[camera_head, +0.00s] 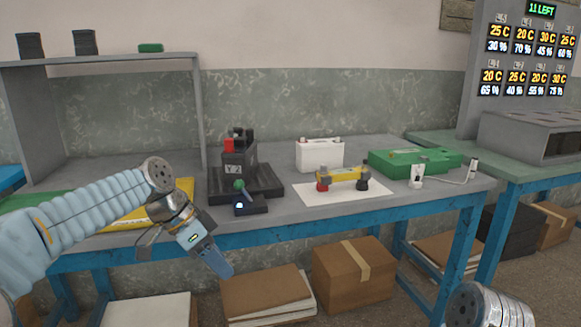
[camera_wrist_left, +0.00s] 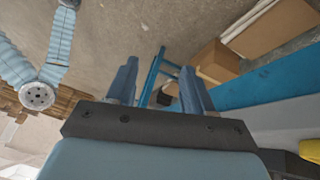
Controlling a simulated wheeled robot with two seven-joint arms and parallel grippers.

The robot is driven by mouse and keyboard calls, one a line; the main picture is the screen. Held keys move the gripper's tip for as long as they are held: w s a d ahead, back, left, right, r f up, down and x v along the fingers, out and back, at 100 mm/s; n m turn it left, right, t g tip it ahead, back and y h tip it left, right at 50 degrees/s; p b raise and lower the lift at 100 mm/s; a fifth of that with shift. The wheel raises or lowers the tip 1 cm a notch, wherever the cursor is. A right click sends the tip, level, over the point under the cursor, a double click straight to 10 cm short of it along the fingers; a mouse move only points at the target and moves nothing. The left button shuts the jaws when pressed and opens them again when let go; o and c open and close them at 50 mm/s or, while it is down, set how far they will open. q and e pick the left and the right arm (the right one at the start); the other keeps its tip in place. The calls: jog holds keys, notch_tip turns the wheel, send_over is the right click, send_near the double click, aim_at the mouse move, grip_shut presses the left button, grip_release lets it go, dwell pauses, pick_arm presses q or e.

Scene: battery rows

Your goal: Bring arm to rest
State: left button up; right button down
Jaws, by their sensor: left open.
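My left arm (camera_head: 85,215) comes in from the left, and its left gripper (camera_head: 222,268) hangs in front of the bench's front edge, pointing down and to the right. In the left wrist view the two blue fingers (camera_wrist_left: 158,80) stand apart with nothing between them, so it is open and empty. Behind the fingers in that view are the floor and the blue bench frame. A silver arm part (camera_head: 487,307) of mine shows at the lower right of the head view; no right gripper is visible there.
The grey bench (camera_head: 290,215) carries a black device marked Y2 (camera_head: 238,170), a white battery (camera_head: 320,154), a yellow tool (camera_head: 342,176) on white paper and a green case (camera_head: 410,162). Cardboard boxes (camera_head: 352,275) stand under the bench. A display board (camera_head: 530,60) is at right.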

pick_arm(q)
notch_tip(320, 180, down, 30)
jog(key=s+d+n+y, duration=0.1)
jog(key=s+d+n, duration=0.1)
jog(key=n, duration=0.5)
jog(key=s+d+f+n, duration=0.1)
jog(key=s+f+n, duration=0.5)
jog(key=s+f, duration=1.1)
jog(key=shift+s+d+y, duration=0.35)
jog(key=shift+s+y, duration=0.05)
jog(key=shift+s, duration=0.75)
